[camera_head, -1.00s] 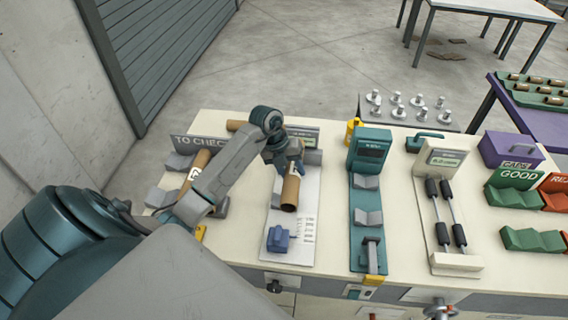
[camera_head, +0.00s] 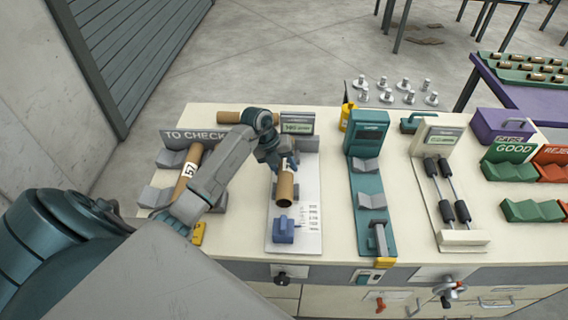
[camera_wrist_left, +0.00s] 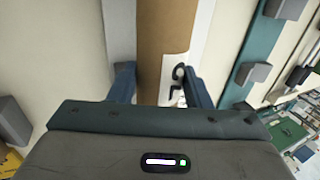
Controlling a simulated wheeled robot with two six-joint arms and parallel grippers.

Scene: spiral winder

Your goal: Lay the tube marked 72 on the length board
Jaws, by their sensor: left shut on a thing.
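My left gripper (camera_head: 280,165) is shut around a brown cardboard tube (camera_head: 286,187) over the white length board (camera_head: 308,228). The tube points along the board, its near open end facing the blue stop block (camera_head: 284,231) with a gap between. I cannot tell whether the tube touches the board. In the left wrist view the tube (camera_wrist_left: 166,45) runs between the fingers (camera_wrist_left: 160,85); its white label is partly hidden and its number is not fully readable. My right gripper is not in view.
Another labelled tube (camera_head: 187,173) lies in the TO CHECK rack (camera_head: 158,195) at left, and a tube (camera_head: 243,118) lies behind. The teal gauge (camera_head: 368,140) and a roller unit (camera_head: 445,190) stand to the right. GOOD (camera_head: 511,153) and REJECT bins are at far right.

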